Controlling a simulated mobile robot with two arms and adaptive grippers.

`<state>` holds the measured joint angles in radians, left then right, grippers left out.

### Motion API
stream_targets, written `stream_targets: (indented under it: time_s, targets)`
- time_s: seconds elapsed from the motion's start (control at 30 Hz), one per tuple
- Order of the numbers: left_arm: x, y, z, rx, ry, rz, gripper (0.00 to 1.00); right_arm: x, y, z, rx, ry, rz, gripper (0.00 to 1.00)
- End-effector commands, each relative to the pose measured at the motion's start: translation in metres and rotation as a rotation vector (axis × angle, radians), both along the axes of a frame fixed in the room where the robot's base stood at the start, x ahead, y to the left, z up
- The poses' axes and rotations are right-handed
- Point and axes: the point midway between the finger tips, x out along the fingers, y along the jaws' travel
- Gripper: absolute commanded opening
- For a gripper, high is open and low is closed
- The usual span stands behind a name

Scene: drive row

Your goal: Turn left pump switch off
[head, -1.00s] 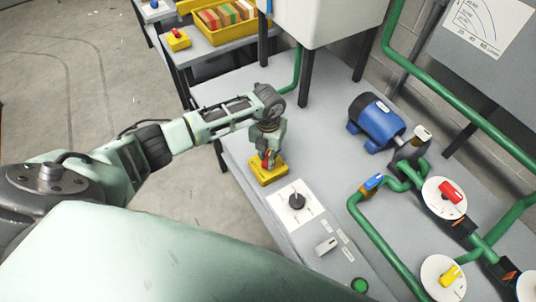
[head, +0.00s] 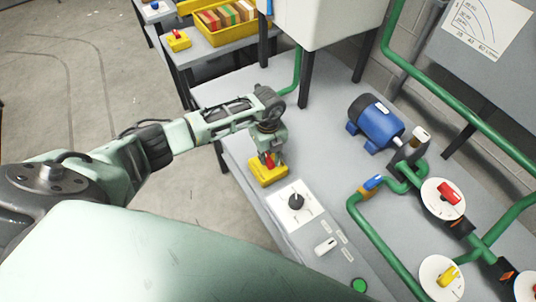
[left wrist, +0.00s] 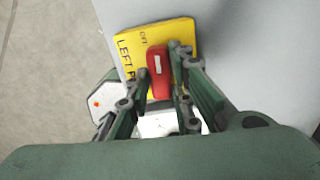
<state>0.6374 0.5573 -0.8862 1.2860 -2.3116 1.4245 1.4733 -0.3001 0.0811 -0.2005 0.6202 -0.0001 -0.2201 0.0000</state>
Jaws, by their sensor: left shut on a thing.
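The left pump switch is a yellow box (head: 266,171) at the left edge of the grey bench, with a red handle (head: 269,160) on top. My left gripper (head: 270,158) comes down over it from above. In the left wrist view, the yellow plate (left wrist: 176,37) shows partly covered lettering, "LEFT P" and "OFF". The red handle (left wrist: 158,72) with a white mark stands between the fingers of my left gripper (left wrist: 164,85), which is shut on it. The handle's lower part is hidden by the fingers. My right gripper is not in view.
A panel with a black knob (head: 296,202) and a white switch (head: 326,246) lies nearer on the bench. A blue motor (head: 375,122) and green pipes (head: 376,236) with valves stand to the right. A white tank (head: 318,18) is behind.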

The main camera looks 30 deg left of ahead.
Motion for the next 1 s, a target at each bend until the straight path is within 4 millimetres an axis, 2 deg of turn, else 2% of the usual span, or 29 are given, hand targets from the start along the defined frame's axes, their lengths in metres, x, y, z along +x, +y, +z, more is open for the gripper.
stream_targets:
  time_s: [0.3, 0.73, 0.77, 0.97, 1.0]
  targets:
    - [0.0008, 0.0002, 0.0006, 0.001, -0.003, 0.084, 0.00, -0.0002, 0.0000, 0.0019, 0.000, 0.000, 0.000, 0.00]
    - [0.0008, 0.0003, 0.0005, 0.000, -0.002, 0.095, 0.00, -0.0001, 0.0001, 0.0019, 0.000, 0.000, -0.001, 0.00]
    - [0.0008, 0.0003, 0.0005, 0.000, -0.002, 0.095, 0.21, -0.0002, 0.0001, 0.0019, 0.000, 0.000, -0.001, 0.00]
    - [0.0006, 0.0002, 0.0003, 0.000, -0.002, 0.093, 0.39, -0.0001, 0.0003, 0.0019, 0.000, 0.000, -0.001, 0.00]
    - [0.0005, 0.0002, 0.0002, 0.000, -0.001, 0.092, 0.39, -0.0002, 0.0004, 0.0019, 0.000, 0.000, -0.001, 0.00]
